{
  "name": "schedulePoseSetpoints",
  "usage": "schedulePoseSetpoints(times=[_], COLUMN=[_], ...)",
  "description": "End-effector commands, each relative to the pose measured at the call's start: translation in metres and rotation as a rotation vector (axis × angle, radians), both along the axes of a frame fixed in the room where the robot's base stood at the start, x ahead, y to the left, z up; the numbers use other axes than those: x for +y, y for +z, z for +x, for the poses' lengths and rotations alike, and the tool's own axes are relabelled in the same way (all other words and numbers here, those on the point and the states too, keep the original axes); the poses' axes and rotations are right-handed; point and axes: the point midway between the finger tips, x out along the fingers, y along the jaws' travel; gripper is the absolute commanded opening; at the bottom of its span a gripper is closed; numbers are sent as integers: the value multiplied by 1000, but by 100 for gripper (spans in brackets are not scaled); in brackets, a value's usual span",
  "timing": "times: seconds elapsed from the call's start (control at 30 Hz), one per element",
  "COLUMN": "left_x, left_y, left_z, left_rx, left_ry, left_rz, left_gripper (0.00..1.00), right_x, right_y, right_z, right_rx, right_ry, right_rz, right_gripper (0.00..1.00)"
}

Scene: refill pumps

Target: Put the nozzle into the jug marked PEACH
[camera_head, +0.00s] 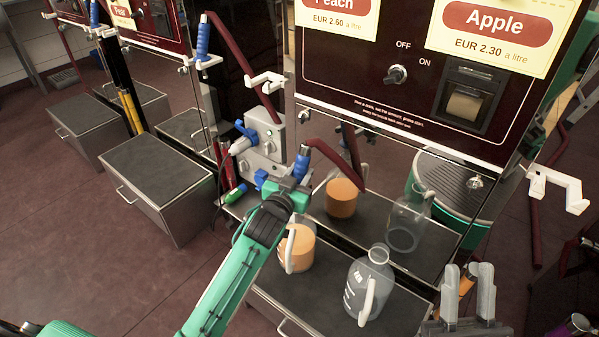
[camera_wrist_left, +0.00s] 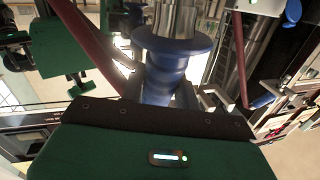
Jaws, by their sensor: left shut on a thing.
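My left gripper (camera_head: 290,182) is shut on a blue nozzle (camera_head: 301,164); the nozzle's blue collar and metal part also show in the left wrist view (camera_wrist_left: 172,68). It is above and just behind a jug with orange liquid (camera_head: 299,250) on the grey shelf. A second, clear jug (camera_head: 368,288) stands to its right and looks empty. I cannot read a PEACH mark on either jug. The nozzle's tip is hidden. My right gripper (camera_head: 468,278) is open and empty at the lower right, its two grey fingers apart.
The glossy pump front behind the jugs seems to reflect them. A dark red hose (camera_head: 334,163) bends beside the nozzle. White holders (camera_head: 266,82) (camera_head: 556,187) stick out from the pump. A grey valve box (camera_head: 262,140) stands behind left. Another grey box (camera_head: 158,172) is at left.

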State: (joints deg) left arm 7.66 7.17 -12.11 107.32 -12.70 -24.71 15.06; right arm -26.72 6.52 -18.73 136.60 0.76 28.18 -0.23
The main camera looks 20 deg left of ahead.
Motion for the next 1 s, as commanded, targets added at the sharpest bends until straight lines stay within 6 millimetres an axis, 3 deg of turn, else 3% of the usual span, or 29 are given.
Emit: schedulePoseSetpoints(times=[0.73,0.77,0.8,0.87,1.0], left_x=[0,0,0,0,0], left_y=[-30,-29,-29,-29,-29], left_z=[0,0,0,0,0], left_rx=[-1,-1,-1,-1,0], left_ry=[0,0,0,0,0], left_rz=[0,0,0,0,0], left_gripper=[4,36,44,55,57], right_x=[0,0,0,0,0], right_y=[-15,-14,-14,-14,-14], right_z=[0,0,0,0,0], right_rx=[0,0,0,0,0], right_ry=[0,0,0,0,0], right_rz=[0,0,0,0,0], right_gripper=[36,36,36,36,36])
